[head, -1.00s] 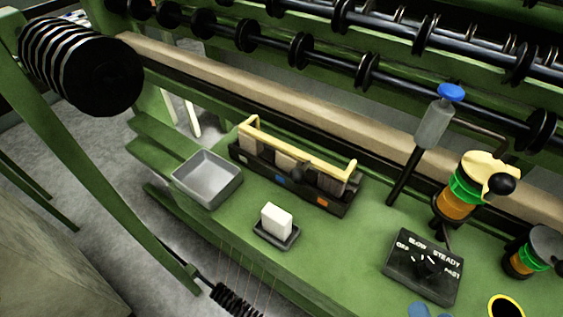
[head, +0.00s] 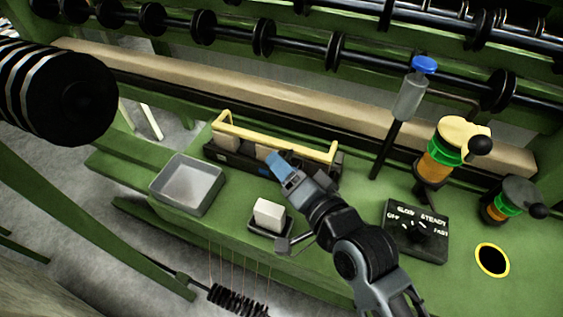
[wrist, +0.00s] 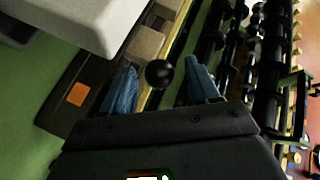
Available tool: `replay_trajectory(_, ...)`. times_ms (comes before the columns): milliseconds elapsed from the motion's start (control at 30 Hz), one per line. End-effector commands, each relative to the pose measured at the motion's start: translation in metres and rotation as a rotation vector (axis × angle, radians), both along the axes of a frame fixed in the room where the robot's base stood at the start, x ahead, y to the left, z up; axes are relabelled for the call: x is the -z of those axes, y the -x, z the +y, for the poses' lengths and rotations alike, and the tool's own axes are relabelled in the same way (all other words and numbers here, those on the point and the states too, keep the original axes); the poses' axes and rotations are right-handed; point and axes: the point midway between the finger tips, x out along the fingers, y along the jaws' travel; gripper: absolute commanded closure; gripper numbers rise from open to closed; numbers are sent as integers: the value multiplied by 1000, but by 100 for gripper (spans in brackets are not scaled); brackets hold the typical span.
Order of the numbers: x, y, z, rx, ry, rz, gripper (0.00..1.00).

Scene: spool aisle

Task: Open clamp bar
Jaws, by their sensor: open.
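The clamp bar is a yellow bar (head: 250,134) with bent ends, lying along a dark holder (head: 226,159) that has pale blocks in it. In the wrist view the bar (wrist: 179,44) runs diagonally, and a round black knob (wrist: 159,73) shows near it. My gripper (head: 273,158) is over the right half of the holder in the head view, hiding part of it and the knob. In the wrist view my gripper (wrist: 160,70) is open, with one blue finger on each side of the knob. I cannot tell whether either finger touches it.
A grey tray (head: 187,184) stands left of the holder. A white block (head: 269,211) sits on a small dark dish in front. A post with a blue cap (head: 424,64), a yellow-topped spool unit (head: 461,132) and a speed dial box (head: 416,232) stand right.

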Motion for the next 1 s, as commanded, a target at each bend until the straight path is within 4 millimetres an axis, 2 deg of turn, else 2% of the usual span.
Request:
replay_trajectory(200, 4, -16, 10, 1, 0, -1, 40)
replay_trajectory(500, 5, -17, 11, 1, 0, -1, 40)
replay_trajectory(1000, 5, -17, 10, 1, 1, 0, 88)
